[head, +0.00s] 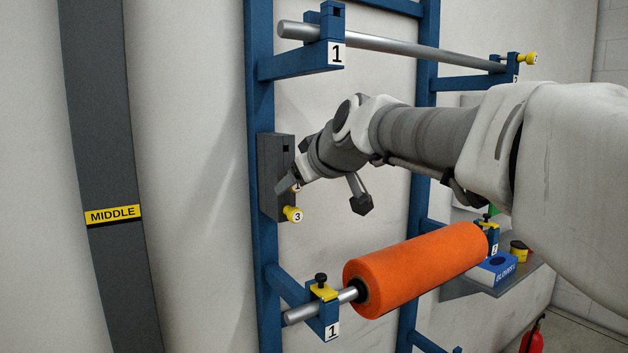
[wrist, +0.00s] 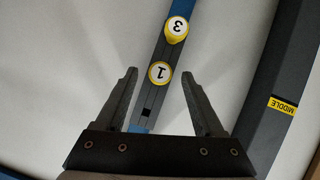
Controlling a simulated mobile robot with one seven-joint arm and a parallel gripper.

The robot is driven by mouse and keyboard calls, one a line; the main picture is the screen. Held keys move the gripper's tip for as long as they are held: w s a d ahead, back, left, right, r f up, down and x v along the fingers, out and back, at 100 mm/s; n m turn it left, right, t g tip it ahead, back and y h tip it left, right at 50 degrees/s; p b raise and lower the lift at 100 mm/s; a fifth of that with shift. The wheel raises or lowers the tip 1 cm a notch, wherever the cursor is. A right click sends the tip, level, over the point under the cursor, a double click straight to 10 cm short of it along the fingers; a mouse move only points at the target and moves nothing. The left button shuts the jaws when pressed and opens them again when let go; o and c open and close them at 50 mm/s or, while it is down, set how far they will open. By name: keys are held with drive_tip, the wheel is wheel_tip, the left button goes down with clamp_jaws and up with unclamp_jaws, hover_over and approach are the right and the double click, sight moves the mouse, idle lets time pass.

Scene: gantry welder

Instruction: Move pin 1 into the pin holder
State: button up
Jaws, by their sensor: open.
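The pin holder (head: 269,180) is a dark grey block on the left blue post; it also shows in the wrist view (wrist: 153,96). Yellow pin 1 (wrist: 160,73) sits in the holder's middle position, its white face toward the wrist camera. In the head view pin 1 (head: 296,187) is mostly hidden by my gripper. My gripper (head: 286,184) is open in front of the holder. In the wrist view its two fingers stand on either side of pin 1, with gaps between. A square hole above pin 1 is empty.
Yellow pin 3 (head: 293,215) sits in the holder below pin 1. An upper bar (head: 410,47) rests in blue brackets, with a yellow pin (head: 528,59) at its right end. An orange roll (head: 415,268) on a lower bar lies below my arm.

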drive_tip(key=v, duration=1.6)
drive_tip(key=s+d+f+m+g+h, duration=0.2)
drive_tip(key=s+f, duration=0.3)
drive_tip(key=f, duration=0.5)
drive_tip(key=s+d+f+m+g+h, duration=0.1)
drive_tip(key=s+d+f, duration=0.4)
drive_tip(key=f, duration=0.5)
drive_tip(key=s+d+f+m+g+h, duration=0.2)
drive_tip(key=s+d+f+m, duration=0.2)
drive_tip(key=s+f, duration=0.3)
wheel_tip(320, 180, down, 4)
drive_tip(key=shift+d+r+m+g+h, duration=0.2)
drive_tip(key=shift+m+g+h, duration=0.15)
drive_tip(key=shift+m, duration=0.45)
